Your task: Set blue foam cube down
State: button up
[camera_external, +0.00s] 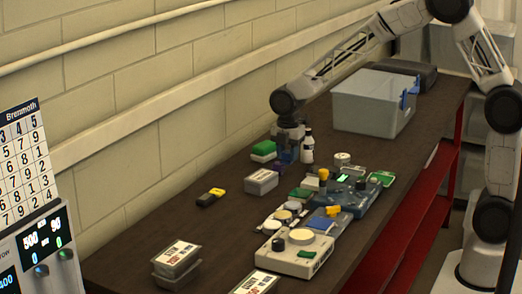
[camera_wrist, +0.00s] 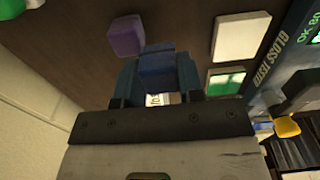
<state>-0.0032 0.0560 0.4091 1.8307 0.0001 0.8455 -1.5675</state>
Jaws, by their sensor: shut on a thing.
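My gripper (camera_external: 286,148) is over the back part of the dark table, beside the wall. In the wrist view its fingers (camera_wrist: 157,82) are shut on the blue foam cube (camera_wrist: 157,68), which sits between them. In the external view the cube shows only as a dark blue patch (camera_external: 287,156) under the gripper. I cannot tell whether the cube touches the table. A purple cube (camera_wrist: 125,36) lies close to the blue cube in the wrist view.
A green and white block (camera_external: 263,149) is left of the gripper and a white bottle (camera_external: 307,147) right of it. A grey lidded box (camera_external: 262,182) stands in front. A large grey bin (camera_external: 372,104) is behind. Bare table (camera_external: 185,220) lies at front left.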

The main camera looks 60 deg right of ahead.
send_over(249, 170)
jog(key=shift+f, duration=0.65)
jog(key=shift+f, duration=0.1)
jog(key=shift+f, duration=1.65)
jog(key=shift+f, duration=0.15)
jog(key=o, duration=0.9)
notch_tip(249, 170, up, 12)
jog(key=shift+r, duration=0.2)
